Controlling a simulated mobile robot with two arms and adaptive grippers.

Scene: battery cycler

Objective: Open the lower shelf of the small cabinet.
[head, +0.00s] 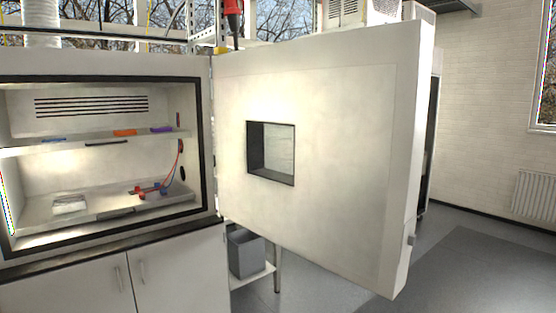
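The small cabinet (100,66) stands at the left in the head view. Its thick white door (345,150), with a small dark-framed window (271,153), is swung wide open to the right. Inside are two shelves. The upper shelf (70,146) carries small blue, orange and purple items and has a dark handle (106,143) on its front edge. The lower shelf (60,218) has a grey handle (115,212) on its front edge and looks pushed in. A red and blue clip fixture (150,189) with wires and a clear flat item (70,206) sit on it. Neither gripper is in view.
The cabinet sits on a dark counter above white cupboards (80,285). A grey bin (246,252) stands on a low rack behind the open door. The door blocks the view of what lies behind it. Open floor (470,265) shows at the right, with a radiator (535,195) by the wall.

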